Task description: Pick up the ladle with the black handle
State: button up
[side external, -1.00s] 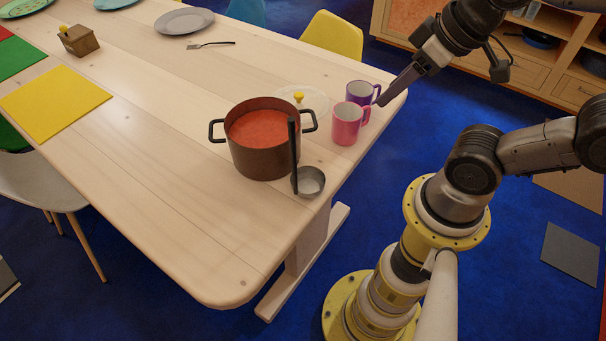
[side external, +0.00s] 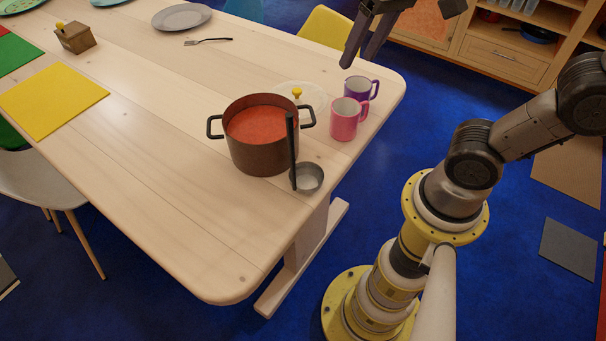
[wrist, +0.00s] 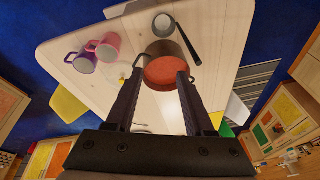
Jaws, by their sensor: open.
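The ladle (side external: 292,150) has a black upright handle and a grey metal bowl. It stands on the table at the near right side of the pot, its handle in front of the pot wall. In the wrist view the ladle (wrist: 188,44) shows beyond the pot, with its bowl at the top. The brown pot (side external: 262,160) holds red soup and has two black handles. My gripper (side external: 361,58) is open and empty, above the table's far right part, up and right of the pot and the ladle. In the wrist view my gripper (wrist: 158,77) has its fingers spread, pointing toward the pot.
A pink mug (side external: 344,121) and a purple mug (side external: 357,88) stand right of the pot. A glass lid (side external: 312,94) with a yellow knob lies behind it. A fork (side external: 208,41) and a grey plate (side external: 182,17) lie farther back. The table's near left part is clear.

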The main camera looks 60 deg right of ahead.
jog(key=w+a+f+g, duration=0.2)
jog(key=w+a+g, duration=0.1)
jog(key=w+a, duration=0.35)
jog(key=n, duration=0.1)
send_near(291, 138)
jog(key=shift+h, duration=0.3)
jog(key=f, duration=0.5)
jog(key=shift+w+a+f, duration=0.1)
jog(key=shift+w+a, duration=0.05)
jog(key=shift+w, duration=0.1)
jog(key=shift+w+d+f, duration=0.1)
jog(key=shift+d+f, duration=0.1)
jog(key=shift+f, duration=1.15)
jog(key=shift+d+f, duration=0.15)
jog(key=shift+f, duration=1.25)
grip_shut()
